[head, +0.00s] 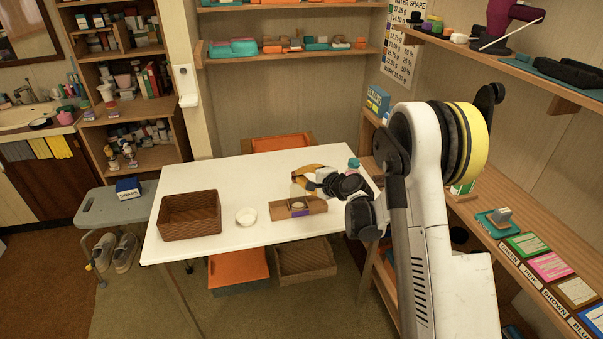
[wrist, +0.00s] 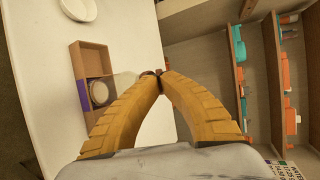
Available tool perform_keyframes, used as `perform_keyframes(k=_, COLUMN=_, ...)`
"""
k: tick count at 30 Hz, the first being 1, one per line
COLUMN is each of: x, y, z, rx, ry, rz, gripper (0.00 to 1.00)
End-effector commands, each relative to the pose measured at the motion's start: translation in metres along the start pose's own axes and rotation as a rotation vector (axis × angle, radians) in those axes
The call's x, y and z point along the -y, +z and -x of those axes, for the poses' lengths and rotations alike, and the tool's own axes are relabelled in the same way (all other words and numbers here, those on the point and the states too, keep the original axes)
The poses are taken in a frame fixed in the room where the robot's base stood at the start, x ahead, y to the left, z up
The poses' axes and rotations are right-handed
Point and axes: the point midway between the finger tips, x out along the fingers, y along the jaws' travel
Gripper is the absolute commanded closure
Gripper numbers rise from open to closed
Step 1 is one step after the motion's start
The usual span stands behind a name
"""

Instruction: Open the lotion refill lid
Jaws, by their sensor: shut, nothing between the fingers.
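My gripper (head: 298,177) reaches left over the white table, its yellow fingers together at the tips with nothing between them. It shows shut in the wrist view (wrist: 159,76). A pale, translucent container (head: 296,190) stands just below the fingertips, partly hidden; it may be the lotion refill. In the wrist view the pale container (wrist: 125,82) lies left of the tips, with a dark part touching or very near them. I cannot tell whether its lid is open. A round whitish jar (wrist: 99,92) sits in the wooden tray (head: 312,208) beside it.
A brown woven basket (head: 190,216) and a white bowl (head: 246,216) stand on the white table (head: 225,178). A teal-topped item (head: 354,163) is at its back right, beside my arm. The table's back left is clear.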

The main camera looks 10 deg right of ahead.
Motion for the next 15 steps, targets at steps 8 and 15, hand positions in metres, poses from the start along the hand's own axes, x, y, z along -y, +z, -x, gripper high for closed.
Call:
perform_keyframes(k=8, x=0.021, y=-0.001, z=-0.002, rx=0.000, ry=0.244, rz=-0.100, gripper=1.00)
perform_keyframes(k=15, x=0.032, y=-0.004, z=-0.008, rx=0.000, ry=0.456, rz=-0.188, gripper=1.00)
